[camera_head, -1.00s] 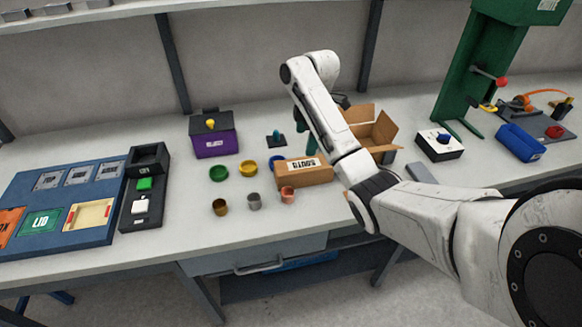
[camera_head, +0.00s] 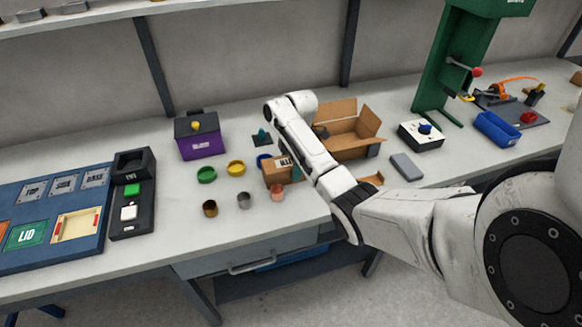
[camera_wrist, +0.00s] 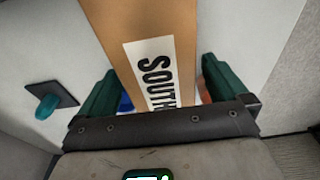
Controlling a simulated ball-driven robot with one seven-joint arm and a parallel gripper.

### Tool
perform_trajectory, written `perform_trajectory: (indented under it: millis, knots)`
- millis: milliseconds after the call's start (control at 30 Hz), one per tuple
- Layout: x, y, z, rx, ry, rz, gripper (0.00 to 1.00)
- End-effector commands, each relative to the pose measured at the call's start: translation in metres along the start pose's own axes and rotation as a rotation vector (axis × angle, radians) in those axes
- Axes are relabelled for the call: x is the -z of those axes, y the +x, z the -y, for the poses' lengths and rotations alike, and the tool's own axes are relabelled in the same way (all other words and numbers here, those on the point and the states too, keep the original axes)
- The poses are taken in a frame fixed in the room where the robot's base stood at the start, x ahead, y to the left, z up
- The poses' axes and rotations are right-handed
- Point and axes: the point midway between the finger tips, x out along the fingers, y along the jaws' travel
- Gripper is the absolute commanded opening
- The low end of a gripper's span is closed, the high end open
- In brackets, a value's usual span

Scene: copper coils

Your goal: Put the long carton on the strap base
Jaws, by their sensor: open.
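The long carton, a brown box with a white "SOUTH" label, lies on the bench in the head view (camera_head: 273,175), partly hidden by my arm. In the wrist view the carton (camera_wrist: 190,35) runs between the two green fingers of my gripper (camera_wrist: 160,88). My gripper is open, with one finger on each side of the carton and a gap at the left finger. Contact on the right side is unclear. The strap base, a dark plate (camera_head: 510,106) with an orange strap and a red knob, is at the far right of the bench.
An open cardboard box (camera_head: 350,145) stands behind my arm. A grey block (camera_head: 406,167), a white switch box (camera_head: 420,135), a blue bin (camera_head: 497,129) and a green press stand (camera_head: 440,70) lie toward the strap base. Small cups (camera_head: 244,200) stand left of the carton.

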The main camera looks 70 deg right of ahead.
Motion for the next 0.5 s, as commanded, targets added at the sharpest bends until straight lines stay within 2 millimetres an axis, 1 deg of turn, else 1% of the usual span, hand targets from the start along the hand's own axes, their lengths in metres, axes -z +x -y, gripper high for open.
perform_trajectory:
  millis: [33,100,367,500]
  knots:
    - [-0.0002,0.0054,0.0003,0.001,0.0,0.0,1.0]
    - [-0.0003,0.0101,0.0002,0.001,0.001,0.0,1.0]
    - [-0.0002,0.0124,-0.0002,-0.002,0.001,-0.001,1.0]
    - [-0.0001,0.0122,-0.0002,-0.001,0.001,-0.001,0.87]
